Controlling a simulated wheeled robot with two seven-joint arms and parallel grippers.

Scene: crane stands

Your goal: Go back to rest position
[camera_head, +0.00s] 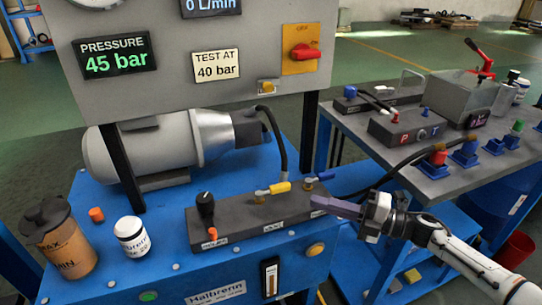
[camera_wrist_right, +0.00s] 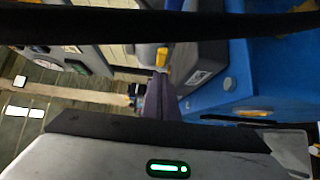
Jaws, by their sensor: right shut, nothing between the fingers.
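My right gripper (camera_head: 318,204) is shut and empty in the head view, its purple-grey fingers together. It reaches in from the right, its tips at the right end of the dark valve block (camera_head: 250,220); I cannot tell whether they touch it. The fingers also show in the right wrist view (camera_wrist_right: 160,98), close to the block and a yellow lever. My left gripper is not in view.
A panel reads 45 bar beside a "TEST AT 40 bar" label (camera_head: 216,66), with a red switch (camera_head: 305,51). A grey motor (camera_head: 165,150), brown jar (camera_head: 68,245) and white bottle (camera_head: 132,238) stand on the blue bench. A side table (camera_head: 440,185) holds a ported block, with a hose running across.

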